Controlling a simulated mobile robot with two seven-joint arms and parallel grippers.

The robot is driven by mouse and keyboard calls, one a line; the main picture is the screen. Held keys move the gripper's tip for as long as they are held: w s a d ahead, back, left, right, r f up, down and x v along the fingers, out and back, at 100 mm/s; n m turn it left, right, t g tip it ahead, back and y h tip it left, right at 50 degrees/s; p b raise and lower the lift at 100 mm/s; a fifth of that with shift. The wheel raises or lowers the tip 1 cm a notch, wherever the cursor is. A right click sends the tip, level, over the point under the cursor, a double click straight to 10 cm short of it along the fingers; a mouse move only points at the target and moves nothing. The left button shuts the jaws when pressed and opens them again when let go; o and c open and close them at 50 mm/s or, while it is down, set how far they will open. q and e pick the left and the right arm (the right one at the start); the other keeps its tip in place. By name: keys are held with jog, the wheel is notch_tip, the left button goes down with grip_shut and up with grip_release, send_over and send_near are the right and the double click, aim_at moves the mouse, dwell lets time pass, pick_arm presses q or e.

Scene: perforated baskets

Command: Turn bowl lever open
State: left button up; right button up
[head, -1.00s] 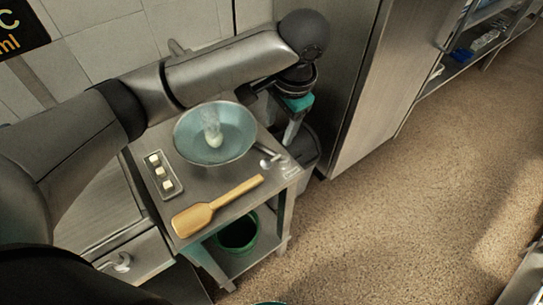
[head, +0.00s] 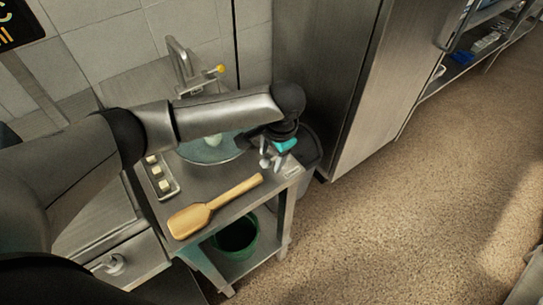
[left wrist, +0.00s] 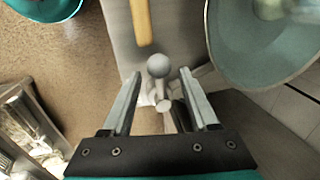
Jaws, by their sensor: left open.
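The bowl (head: 212,151) sits on the small steel table, partly hidden behind my left arm; its blue inside also shows in the left wrist view (left wrist: 240,60). The bowl lever (left wrist: 158,68) has a round grey knob and stands beside the bowl. In the left wrist view the knob lies between and just beyond my open left fingertips, apart from both. My left gripper (left wrist: 157,78) points down at the lever; in the head view it (head: 272,158) is over the table's right end. My right gripper is not in view.
A wooden spatula (head: 212,206) lies at the table's front. A small tray (head: 158,178) with pale cubes is at its left. A green bucket (head: 238,236) stands on the lower shelf. A tap (head: 182,60) is behind; floor at right is clear.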

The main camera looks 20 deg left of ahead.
pick_arm(q)
jog(key=shift+c, duration=0.2)
grip_shut()
dwell(0.3)
dwell(1.0)
